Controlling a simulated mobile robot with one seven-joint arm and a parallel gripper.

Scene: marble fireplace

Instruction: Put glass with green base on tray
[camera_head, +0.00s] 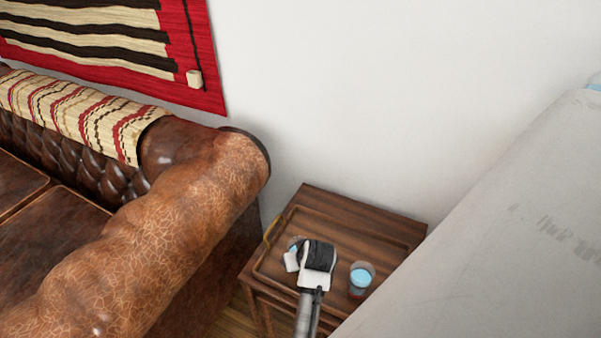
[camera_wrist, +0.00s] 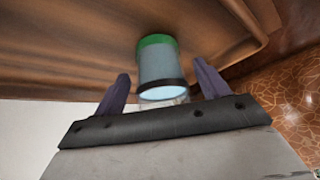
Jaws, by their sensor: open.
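The glass with the green base (camera_wrist: 156,62) shows in the wrist view, its green base against the wooden surface of the tray (camera_wrist: 215,45). It has a dark rim and a pale blue inside. My gripper (camera_wrist: 160,78) is open, with one finger on each side of the glass's rim end; I see no clear contact. In the head view, a small bluish part of this glass (camera_head: 295,243) shows behind my gripper (camera_head: 306,256), which hides most of it. The brown wooden tray (camera_head: 330,212) lies on the side table.
A second glass with blue contents (camera_head: 361,276) stands right of my gripper. The side table (camera_head: 318,192) stands between a leather sofa (camera_head: 190,210) and a large pale grey surface (camera_head: 500,230). A white wall (camera_head: 370,90) is behind. The tray's back part is clear.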

